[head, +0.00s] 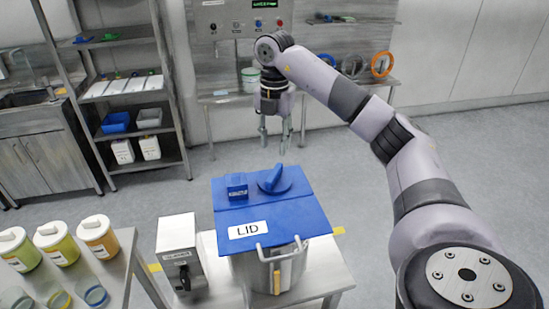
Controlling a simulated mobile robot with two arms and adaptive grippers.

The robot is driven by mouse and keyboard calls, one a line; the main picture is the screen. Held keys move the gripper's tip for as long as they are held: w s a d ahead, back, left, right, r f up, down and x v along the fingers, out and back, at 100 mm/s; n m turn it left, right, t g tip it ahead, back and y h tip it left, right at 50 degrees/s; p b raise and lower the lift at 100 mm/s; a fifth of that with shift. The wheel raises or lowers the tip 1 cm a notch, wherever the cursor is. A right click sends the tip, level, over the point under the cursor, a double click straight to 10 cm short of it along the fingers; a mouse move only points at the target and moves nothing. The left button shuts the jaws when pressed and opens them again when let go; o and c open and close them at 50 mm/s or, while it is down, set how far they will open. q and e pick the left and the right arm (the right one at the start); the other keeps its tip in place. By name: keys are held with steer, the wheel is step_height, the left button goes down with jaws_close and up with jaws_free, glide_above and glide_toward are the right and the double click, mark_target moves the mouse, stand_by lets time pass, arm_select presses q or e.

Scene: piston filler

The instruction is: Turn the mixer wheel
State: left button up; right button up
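A steel vessel (290,270) stands on a small table, covered by a blue lid (300,217) labelled "LID". On the lid are a round blue piece with a raised, tilted grip (272,180) and a blue block (236,187). No part is clearly marked as the mixer wheel, so I cannot tell whether the round blue piece is it. My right gripper (275,148) hangs above and behind the lid, fingers pointing down and apart, with nothing seen between them. My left gripper is out of view.
A grey box with a black lever (179,255) stands left of the vessel. Several lidded jars (98,236) and small glasses stand on the left table. Ring-shaped items, one orange (382,64), are on the back shelf. Open floor lies behind the vessel.

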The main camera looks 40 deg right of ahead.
steer(key=shift+r, duration=1.3)
